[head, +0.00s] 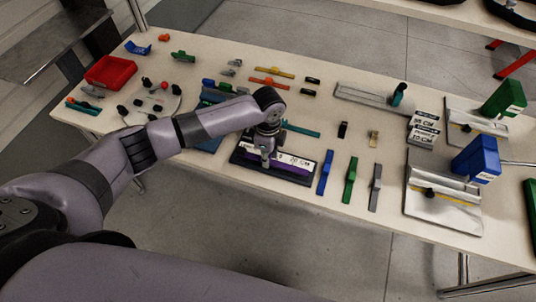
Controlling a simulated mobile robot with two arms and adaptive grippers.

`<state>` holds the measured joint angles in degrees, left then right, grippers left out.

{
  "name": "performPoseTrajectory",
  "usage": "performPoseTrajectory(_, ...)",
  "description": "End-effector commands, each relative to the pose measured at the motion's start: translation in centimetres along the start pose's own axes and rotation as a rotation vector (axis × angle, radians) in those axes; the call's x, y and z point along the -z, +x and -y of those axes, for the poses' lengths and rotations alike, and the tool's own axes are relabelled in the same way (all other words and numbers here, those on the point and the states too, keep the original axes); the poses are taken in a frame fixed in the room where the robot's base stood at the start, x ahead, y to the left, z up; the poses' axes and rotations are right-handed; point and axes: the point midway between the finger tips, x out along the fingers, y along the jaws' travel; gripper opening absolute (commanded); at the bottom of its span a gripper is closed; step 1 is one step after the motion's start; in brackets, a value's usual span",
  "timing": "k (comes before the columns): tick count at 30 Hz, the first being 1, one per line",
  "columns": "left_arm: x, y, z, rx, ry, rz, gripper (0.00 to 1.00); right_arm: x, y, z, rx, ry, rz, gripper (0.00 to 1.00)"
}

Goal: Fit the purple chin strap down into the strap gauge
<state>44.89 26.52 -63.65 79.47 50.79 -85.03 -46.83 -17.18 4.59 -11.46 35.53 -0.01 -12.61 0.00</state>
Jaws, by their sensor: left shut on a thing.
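The purple chin strap (285,173) is a long thin strip along the front part of the strap gauge (301,183). The gauge is a dark, flat block with a white label strip reading in CM, near the table's front edge. My left gripper (265,161) points down over the gauge's left half and is shut on the strap. The gripper and wrist hide the strap's left part. I cannot tell whether the strap sits inside the gauge's slot or just above it. My right gripper is not in view.
Blue, green and grey strips (350,182) lie right of the gauge. A teal strip (302,129) lies behind it. Metal fixtures with blue (474,160) and green boxes stand at right. A red bin (110,72) is at far left. Bare table separates the strips.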

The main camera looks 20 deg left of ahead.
Motion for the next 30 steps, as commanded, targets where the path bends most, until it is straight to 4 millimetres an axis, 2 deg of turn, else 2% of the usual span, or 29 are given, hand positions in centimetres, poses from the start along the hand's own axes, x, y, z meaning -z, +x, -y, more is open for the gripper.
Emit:
performPoseTrajectory(15, 0.03, -0.13, 0.02, 0.000, 0.000, -0.001, 0.00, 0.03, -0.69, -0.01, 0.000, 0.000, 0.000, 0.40)
performPoseTrajectory(30, 0.02, 0.29, 0.03, 0.000, 0.000, -0.001, 0.00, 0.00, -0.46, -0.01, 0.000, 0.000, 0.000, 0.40)
